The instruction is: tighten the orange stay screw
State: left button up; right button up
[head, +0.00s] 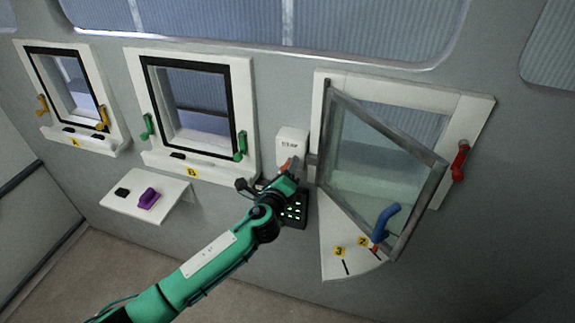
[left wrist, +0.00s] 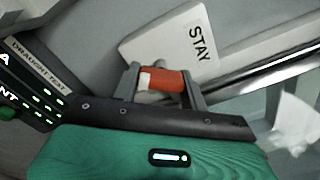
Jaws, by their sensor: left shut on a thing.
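The orange stay screw (left wrist: 168,80) sits between the two fingers of my left gripper (left wrist: 160,84) in the left wrist view, in front of the white block marked STAY (left wrist: 168,45). My left gripper is shut on the screw. In the head view the orange screw (head: 289,164) shows only as a small patch beyond my left gripper (head: 286,171), just below the white STAY block (head: 292,143). Most of the screw is hidden there by the gripper. My right gripper is not in view.
Right of the block, a glazed window sash (head: 375,160) with a blue handle (head: 386,222) stands swung out over a numbered sill (head: 340,247). A dark panel with lights (head: 294,211) is just below the gripper. A small shelf (head: 172,200) holds a purple object (head: 148,198).

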pick_arm(q)
jog(key=m+p, duration=0.2)
jog(key=m, duration=0.2)
jog(key=shift+a+m, duration=0.1)
jog(key=shift+m, duration=0.3)
jog(key=shift+a+f+m+p, duration=0.1)
jog(key=shift+f+m+p, duration=0.1)
jog(key=shift+m+p, duration=1.55)
jog(key=shift+m+b, duration=0.4)
jog(key=shift+m, duration=0.25)
jog(key=o, duration=1)
jog(key=shift+b+v, duration=2.05)
jog(key=shift+v, duration=4.85)
